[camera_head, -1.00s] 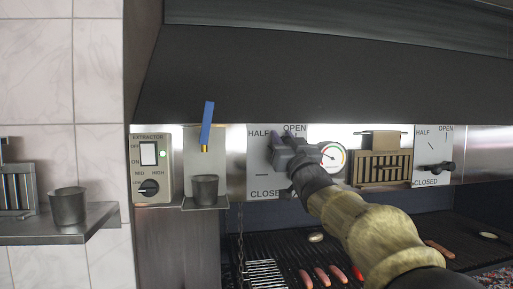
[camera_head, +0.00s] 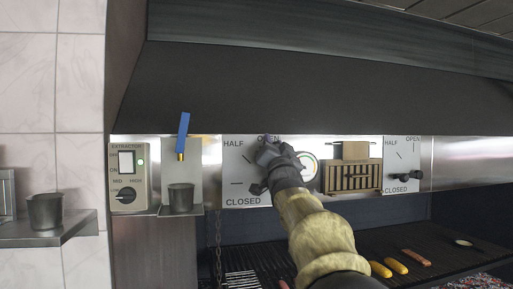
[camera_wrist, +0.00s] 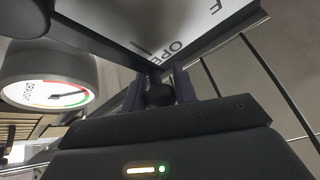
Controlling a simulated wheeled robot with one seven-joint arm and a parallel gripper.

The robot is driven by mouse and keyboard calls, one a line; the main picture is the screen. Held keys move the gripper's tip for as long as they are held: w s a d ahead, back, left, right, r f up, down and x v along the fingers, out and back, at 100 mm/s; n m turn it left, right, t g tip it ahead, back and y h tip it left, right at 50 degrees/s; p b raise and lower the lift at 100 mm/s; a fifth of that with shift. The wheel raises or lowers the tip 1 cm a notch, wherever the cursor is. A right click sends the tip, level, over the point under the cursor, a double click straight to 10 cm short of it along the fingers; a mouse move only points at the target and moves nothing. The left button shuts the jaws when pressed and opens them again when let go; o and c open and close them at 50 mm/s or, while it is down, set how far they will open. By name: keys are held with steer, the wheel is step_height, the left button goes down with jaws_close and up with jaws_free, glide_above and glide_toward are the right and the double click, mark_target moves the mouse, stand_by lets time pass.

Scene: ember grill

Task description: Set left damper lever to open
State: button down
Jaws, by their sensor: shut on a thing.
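The left damper plate (camera_head: 231,172) is white, with HALF, OPEN and CLOSED marks. My gripper (camera_head: 267,149) is in front of its upper right part, near the OPEN label, and hides most of the lever in the head view. In the wrist view my gripper (camera_wrist: 160,92) is shut on the dark round knob of the left damper lever (camera_wrist: 160,94), beside the OPEN mark on the plate (camera_wrist: 180,25). The lever's pivot is hidden, so its exact angle is hard to tell.
A round gauge (camera_head: 310,166) sits just right of my gripper; it is close in the wrist view (camera_wrist: 50,80). A slatted vent box (camera_head: 352,178) and the right damper lever (camera_head: 405,177) are farther right. An extractor panel (camera_head: 127,178) and a cup (camera_head: 181,197) are left. The grill lies below.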

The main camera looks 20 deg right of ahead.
steer(key=shift+d+f, duration=0.1)
steer(key=shift+d, duration=0.1)
stand_by(0.3)
steer(key=c, duration=1.1)
jaws_free()
steer(key=shift+d, duration=0.1)
steer(key=shift+s+a, duration=0.15)
steer(key=shift+a, duration=0.05)
steer(key=b+v, duration=0.9)
steer(key=v, duration=0.8)
steer(key=shift+s, duration=0.1)
